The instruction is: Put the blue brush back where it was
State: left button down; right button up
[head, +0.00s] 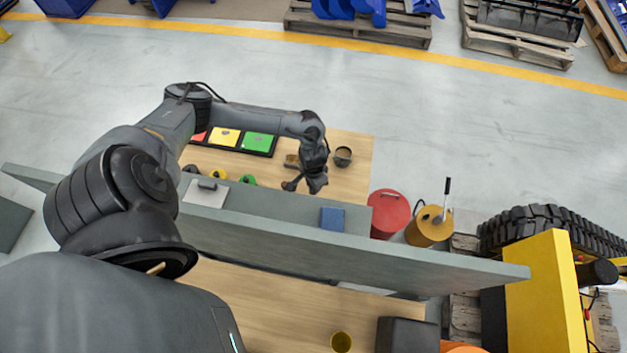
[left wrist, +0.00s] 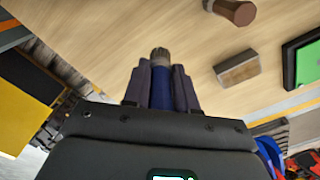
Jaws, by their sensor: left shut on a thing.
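My left arm reaches over the grey partition in the head view. Its gripper (head: 312,184) is above the wooden table (head: 357,184) on the far side. In the left wrist view the left gripper (left wrist: 160,88) is shut on the blue brush (left wrist: 160,86), with the blue handle between the two dark fingers and a dark grey-brown tip pointing away from me. In the head view I cannot make out the brush clearly. A dark round cup (head: 343,155) stands on the table right of the gripper. My right gripper is not in view.
A small block (head: 291,160) and a black tray (head: 270,153) with coloured squares are on the far table. The grey partition (head: 330,247) carries a blue item (head: 332,219) and a clipboard (head: 205,192). Red (head: 388,213) and yellow (head: 428,231) drums stand to the right.

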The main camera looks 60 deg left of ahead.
pick_arm(q)
notch_tip(320, 180, down, 5)
jog(key=shift+r, duration=0.2)
notch_tip(320, 180, down, 4)
jog(key=shift+r+b, duration=0.25)
jog(key=shift+b, duration=0.25)
jog(key=shift+f, duration=0.2)
jog(key=c, duration=0.9)
grip_release()
jog(key=shift+r, duration=0.5)
notch_tip(320, 180, up, 11)
jog(key=shift+r+p, duration=0.15)
jog(key=shift+p, duration=0.7)
